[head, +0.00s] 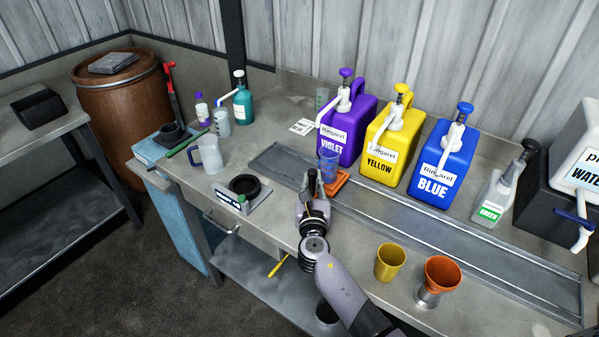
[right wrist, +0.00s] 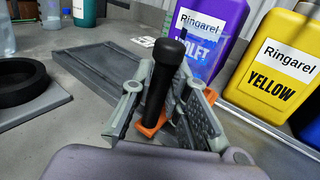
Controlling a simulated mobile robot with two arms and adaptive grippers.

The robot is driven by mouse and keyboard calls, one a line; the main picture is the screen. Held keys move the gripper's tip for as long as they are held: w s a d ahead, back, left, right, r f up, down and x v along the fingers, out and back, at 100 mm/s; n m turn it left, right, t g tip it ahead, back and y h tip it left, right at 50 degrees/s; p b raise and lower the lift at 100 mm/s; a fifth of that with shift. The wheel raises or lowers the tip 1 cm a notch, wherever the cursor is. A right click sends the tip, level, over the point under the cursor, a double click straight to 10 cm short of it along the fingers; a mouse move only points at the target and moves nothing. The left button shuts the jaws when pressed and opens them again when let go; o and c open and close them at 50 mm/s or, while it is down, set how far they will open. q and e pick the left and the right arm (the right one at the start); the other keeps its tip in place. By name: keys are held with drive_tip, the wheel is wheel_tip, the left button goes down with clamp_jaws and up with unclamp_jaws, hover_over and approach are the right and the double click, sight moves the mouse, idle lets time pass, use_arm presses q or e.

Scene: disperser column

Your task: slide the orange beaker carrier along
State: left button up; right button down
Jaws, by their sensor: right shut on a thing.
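The orange beaker carrier (head: 338,182) sits on the long metal rail track (head: 400,222) in front of the violet and yellow dispensers. A clear bluish beaker (head: 327,168) stands on it, and also shows in the right wrist view (right wrist: 204,55). My right gripper (head: 313,192) is at the carrier's near left side. In the right wrist view it is shut around an upright black handle (right wrist: 163,82), with orange carrier parts (right wrist: 152,127) showing at the handle's foot. The fingers hide much of the carrier. My left gripper is out of view.
Violet (head: 346,130), yellow (head: 392,150) and blue (head: 441,165) dispensers stand behind the track. A yellow cup (head: 390,262) and an orange funnel-like cup (head: 442,274) stand in front, at right. A black ring on a stand (head: 244,187) is at left. The track right of the carrier looks clear.

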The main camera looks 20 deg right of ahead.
drive_tip(key=s+d, duration=0.2)
drive_tip(key=s, duration=0.1)
drive_tip(key=s+d+p, duration=0.1)
drive_tip(key=s+d, duration=0.3)
drive_tip(key=s, duration=0.1)
drive_tip(key=shift+s+d, duration=0.3)
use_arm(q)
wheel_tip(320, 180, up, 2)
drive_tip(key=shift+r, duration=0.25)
use_arm(e)
drive_tip(key=c, duration=1.5)
unclamp_jaws()
drive_tip(key=shift+c, duration=0.2)
drive_tip(key=v, duration=1.2)
